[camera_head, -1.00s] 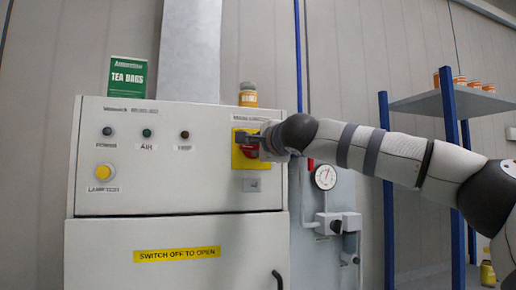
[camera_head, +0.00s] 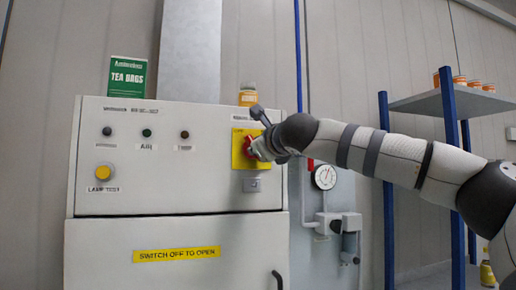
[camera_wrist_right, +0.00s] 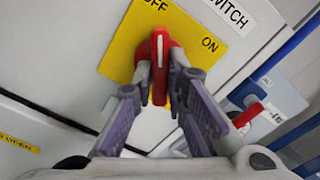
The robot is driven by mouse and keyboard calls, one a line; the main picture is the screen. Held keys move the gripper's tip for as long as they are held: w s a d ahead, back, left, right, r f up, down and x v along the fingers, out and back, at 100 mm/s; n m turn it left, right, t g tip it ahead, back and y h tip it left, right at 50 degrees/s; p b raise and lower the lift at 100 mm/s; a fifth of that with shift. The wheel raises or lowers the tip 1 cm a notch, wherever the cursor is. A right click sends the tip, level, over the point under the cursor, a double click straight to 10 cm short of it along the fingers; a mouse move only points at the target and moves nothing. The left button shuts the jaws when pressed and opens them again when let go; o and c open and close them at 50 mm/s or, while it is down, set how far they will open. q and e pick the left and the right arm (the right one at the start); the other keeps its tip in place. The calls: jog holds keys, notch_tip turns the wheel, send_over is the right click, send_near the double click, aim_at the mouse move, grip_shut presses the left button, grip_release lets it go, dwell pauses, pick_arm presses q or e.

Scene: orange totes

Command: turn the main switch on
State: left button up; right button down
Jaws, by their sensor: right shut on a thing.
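The main switch is a red handle on a yellow plate (camera_head: 236,160) at the upper right of the grey cabinet front. In the right wrist view the red handle (camera_wrist_right: 160,68) stands between the fingers of my right gripper (camera_wrist_right: 160,90). That gripper is shut on the handle. The handle's white mark points up in that view, close to OFF; ON is printed further right on the yellow plate (camera_wrist_right: 185,40). In the head view my right gripper (camera_head: 259,149) is at the plate and hides part of the handle. My left gripper is not in view.
The cabinet (camera_head: 150,184) carries lamps and a yellow lamp-test button (camera_head: 105,171). A green tea bags box (camera_head: 127,77) and a small yellow-labelled jar (camera_head: 248,95) stand on top. A gauge (camera_head: 325,177) and pipework are right of it, with a blue-post shelf (camera_head: 440,103) beyond.

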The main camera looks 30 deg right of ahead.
jog(key=m, duration=0.6)
jog(key=shift+m, duration=0.4)
dwell(0.4)
jog(key=c, duration=1.6)
grip_release()
jog(key=v, duration=1.2)
